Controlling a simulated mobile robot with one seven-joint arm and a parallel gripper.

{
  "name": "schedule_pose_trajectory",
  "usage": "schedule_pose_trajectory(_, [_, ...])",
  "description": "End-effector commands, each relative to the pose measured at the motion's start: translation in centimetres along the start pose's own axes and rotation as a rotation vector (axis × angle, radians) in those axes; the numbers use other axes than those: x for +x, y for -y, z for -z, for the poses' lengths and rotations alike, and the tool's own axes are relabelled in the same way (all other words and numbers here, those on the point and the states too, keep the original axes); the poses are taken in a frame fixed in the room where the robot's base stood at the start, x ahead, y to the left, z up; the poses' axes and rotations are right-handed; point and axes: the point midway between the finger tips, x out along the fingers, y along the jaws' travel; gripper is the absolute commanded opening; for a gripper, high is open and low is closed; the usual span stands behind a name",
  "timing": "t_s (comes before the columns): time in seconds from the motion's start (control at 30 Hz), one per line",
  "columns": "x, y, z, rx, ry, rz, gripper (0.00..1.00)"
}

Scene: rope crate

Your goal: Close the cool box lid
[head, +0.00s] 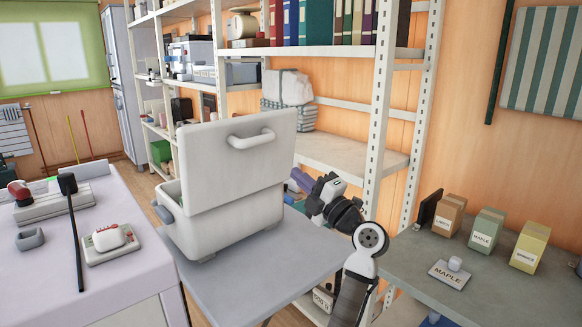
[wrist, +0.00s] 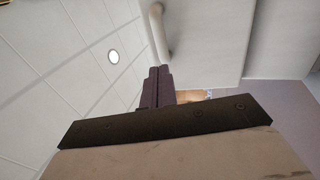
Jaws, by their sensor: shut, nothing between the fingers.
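The white cool box (head: 225,232) stands on a grey table with its lid (head: 240,160) raised upright. A bar handle (head: 252,138) is on the lid's face toward the head camera. The lid hides much of the box's inside. My gripper (head: 298,181) is just right of the lid, its purple fingers partly hidden in the head view. In the wrist view my gripper (wrist: 156,86) is shut and empty, its fingers pointing toward a white panel, which looks like the lid (wrist: 208,40), with the bar handle (wrist: 160,35) beyond the fingertips. I cannot tell whether they touch.
A white counter (head: 130,200) with small devices is at the left. A shelf rack (head: 380,110) stands behind the box and my arm. A workbench (head: 430,260) with labelled boxes is at the right. The grey table (head: 235,285) is clear in front of the box.

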Motion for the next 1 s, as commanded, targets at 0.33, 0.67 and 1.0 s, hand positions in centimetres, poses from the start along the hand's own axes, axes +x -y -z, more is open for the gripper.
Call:
schedule_pose_trajectory(0.33, [7.8,-0.6,0.2,0.004,-0.003,0.0,0.0])
schedule_pose_trajectory(0.67, [11.9,-0.2,0.1,0.003,0.0,0.001,0.0])
schedule_pose_trajectory(1.0, [12.3,0.0,0.1,0.001,0.0,0.0,0.0])
